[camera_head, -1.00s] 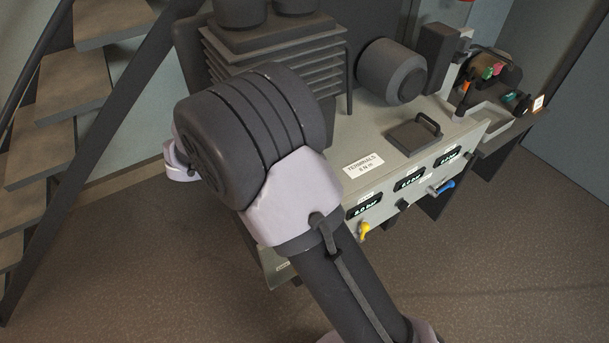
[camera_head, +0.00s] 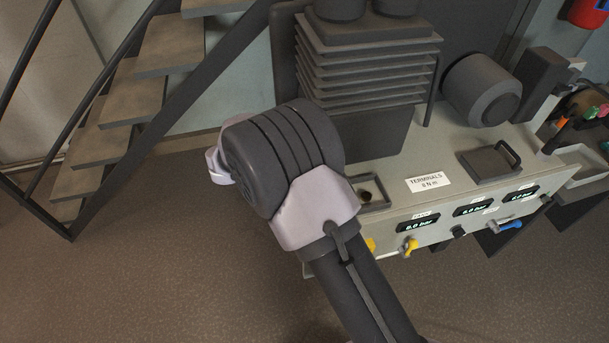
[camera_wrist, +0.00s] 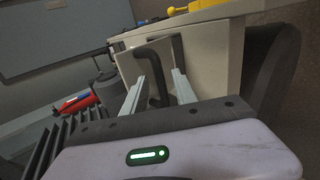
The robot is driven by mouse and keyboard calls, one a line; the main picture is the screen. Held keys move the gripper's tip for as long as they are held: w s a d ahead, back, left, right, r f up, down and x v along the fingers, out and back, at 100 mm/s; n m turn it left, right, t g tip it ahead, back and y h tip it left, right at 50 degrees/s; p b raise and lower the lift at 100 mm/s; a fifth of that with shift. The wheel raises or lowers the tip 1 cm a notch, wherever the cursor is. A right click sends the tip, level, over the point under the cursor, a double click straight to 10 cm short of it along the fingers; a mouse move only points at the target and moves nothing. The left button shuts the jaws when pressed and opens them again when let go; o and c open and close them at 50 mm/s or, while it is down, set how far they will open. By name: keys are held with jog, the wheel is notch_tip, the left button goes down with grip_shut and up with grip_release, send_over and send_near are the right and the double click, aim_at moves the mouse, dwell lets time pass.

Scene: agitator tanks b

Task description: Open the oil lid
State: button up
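A dark square lid with a bar handle (camera_head: 490,163) lies flat on the pale bench top in the head view, right of the "TERMINALS" label. No label naming it as the oil lid can be read. In the wrist view a dark bent handle (camera_wrist: 154,70) stands on a pale panel (camera_wrist: 205,65). I cannot tell whether this handle is the oil lid's. My gripper (camera_wrist: 159,80) is open, its two pale fingers apart on either side of the handle in the picture. Contact is not clear.
The pale bench (camera_head: 440,150) carries a finned dark block (camera_head: 370,75), a dark cylinder (camera_head: 482,90) and a small square recess with a round opening (camera_head: 369,195). Yellow (camera_head: 408,247) and blue (camera_head: 509,225) valve handles stick out in front. Stairs (camera_head: 130,95) rise at left; the front floor is clear.

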jog(key=p+v, duration=0.5)
jog(key=v, duration=1.1)
jog(key=shift+s+a+r+p, duration=0.15)
jog(key=shift+s+a+p, duration=0.05)
jog(key=shift+p, duration=0.1)
